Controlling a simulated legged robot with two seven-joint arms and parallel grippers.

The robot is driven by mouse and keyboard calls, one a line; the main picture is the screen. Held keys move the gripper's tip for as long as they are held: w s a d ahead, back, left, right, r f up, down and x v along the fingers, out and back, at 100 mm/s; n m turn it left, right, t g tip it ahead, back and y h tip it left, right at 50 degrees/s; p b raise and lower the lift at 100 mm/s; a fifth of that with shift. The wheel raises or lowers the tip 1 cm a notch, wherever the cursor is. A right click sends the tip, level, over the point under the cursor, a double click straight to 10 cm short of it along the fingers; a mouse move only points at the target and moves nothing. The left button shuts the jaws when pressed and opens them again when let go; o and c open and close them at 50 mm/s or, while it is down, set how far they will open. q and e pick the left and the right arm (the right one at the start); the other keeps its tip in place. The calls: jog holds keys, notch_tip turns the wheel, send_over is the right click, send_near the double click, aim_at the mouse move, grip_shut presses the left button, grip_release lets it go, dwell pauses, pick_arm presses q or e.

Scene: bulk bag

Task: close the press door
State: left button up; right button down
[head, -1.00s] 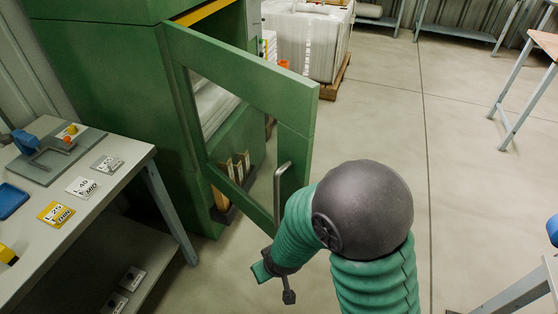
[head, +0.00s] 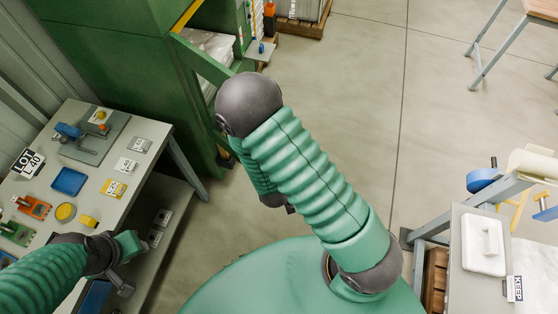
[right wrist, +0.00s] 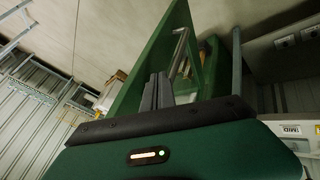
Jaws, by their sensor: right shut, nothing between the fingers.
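The green press (head: 110,75) stands at the upper left in the head view. Its green framed door (head: 208,66) stands open, and my right arm hides most of it. In the right wrist view the door (right wrist: 140,62) rises ahead with its grey bar handle (right wrist: 181,48). My right gripper (right wrist: 157,92) is shut and empty, its fingertips close to the door and below the handle; I cannot tell whether they touch. In the head view it is mostly hidden behind my arm. My left gripper (head: 122,276) is beside the bench's front edge; its jaw opening is unclear.
A grey bench (head: 95,150) with cards, trays and small tools stands at the left, its lower shelf near my left gripper. A second table (head: 465,270) with a white lid (head: 483,244) is at the lower right. The floor (head: 350,110) between is clear.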

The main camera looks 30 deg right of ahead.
jog(key=p+x, duration=0.1)
jog(key=x, duration=0.8)
jog(key=shift+p, duration=0.4)
